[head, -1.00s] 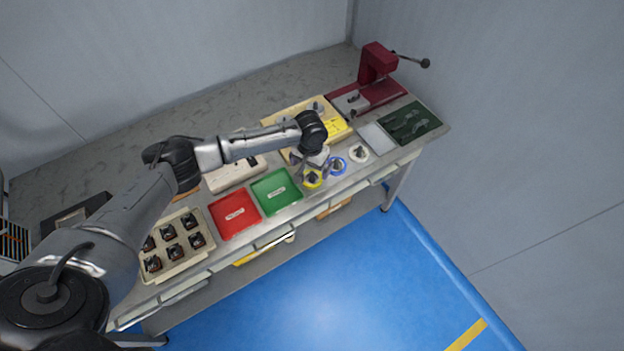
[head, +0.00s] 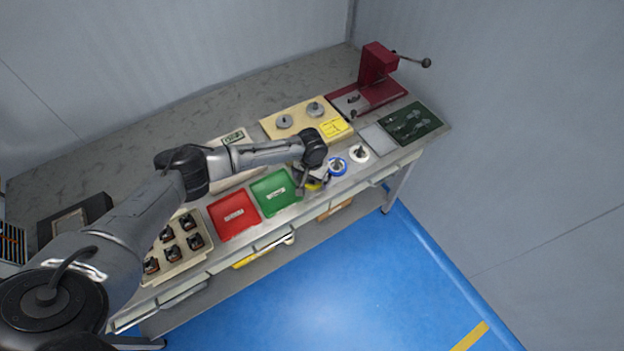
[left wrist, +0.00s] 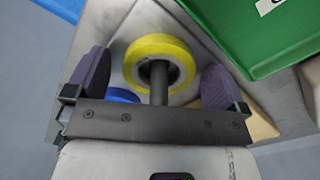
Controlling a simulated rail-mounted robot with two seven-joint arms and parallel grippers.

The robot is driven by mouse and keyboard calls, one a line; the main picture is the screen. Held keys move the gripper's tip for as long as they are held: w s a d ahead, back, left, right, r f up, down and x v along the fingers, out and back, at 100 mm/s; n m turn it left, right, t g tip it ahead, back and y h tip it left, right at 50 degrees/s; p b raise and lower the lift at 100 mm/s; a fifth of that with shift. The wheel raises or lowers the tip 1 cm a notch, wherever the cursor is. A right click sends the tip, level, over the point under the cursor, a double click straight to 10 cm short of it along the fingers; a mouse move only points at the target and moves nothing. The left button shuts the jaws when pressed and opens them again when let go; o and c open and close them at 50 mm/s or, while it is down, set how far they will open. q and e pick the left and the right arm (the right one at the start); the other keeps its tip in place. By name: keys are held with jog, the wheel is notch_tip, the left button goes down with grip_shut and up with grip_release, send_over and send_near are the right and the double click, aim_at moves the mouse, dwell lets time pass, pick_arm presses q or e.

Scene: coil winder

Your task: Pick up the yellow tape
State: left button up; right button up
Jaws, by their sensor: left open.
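The yellow tape (left wrist: 161,46) is a ring around a grey post in the left wrist view. It lies between the two purple-grey finger pads of my left gripper (left wrist: 158,88), with a gap on both sides. My left gripper is open. In the head view the left gripper (head: 312,180) is low over the front of the bench, and only a yellow sliver of the tape (head: 312,186) shows below it. My right gripper does not show.
A blue tape roll (head: 337,167) and a white roll (head: 359,153) stand to the right of the tape. A green tray (head: 275,205) and a red tray (head: 225,230) are to the left. A red press (head: 375,65) stands at the back right.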

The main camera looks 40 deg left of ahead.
pick_arm(q)
jog(key=shift+c, duration=0.4)
jog(key=c, duration=0.9)
jog(key=shift+r, duration=0.1)
